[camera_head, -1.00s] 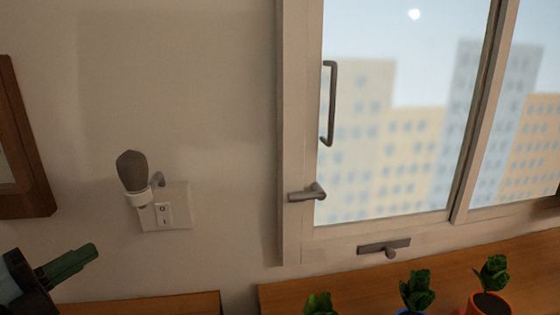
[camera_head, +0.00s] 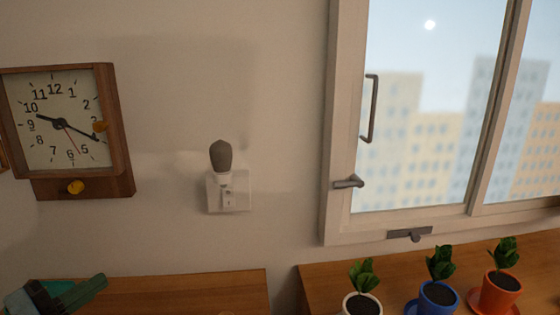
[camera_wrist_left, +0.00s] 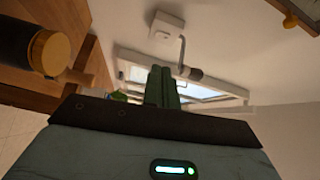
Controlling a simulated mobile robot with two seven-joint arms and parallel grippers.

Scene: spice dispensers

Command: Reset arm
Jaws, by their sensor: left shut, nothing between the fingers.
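My left gripper (camera_head: 88,291) shows at the lower left of the head view, in front of the left wooden counter. Its green fingers are together, with nothing between them. In the left wrist view the shut fingers (camera_wrist_left: 161,86) point away from the camera toward the wall and window. My right gripper is in neither view.
A wooden clock (camera_head: 62,120) hangs at left. A night-light (camera_head: 221,157) is on the wall plate. The window (camera_head: 342,120) is at right, with several potted plants, one in a blue pot (camera_head: 438,299), below it. A yellow-lidded dark container (camera_wrist_left: 50,52) is near the left wrist.

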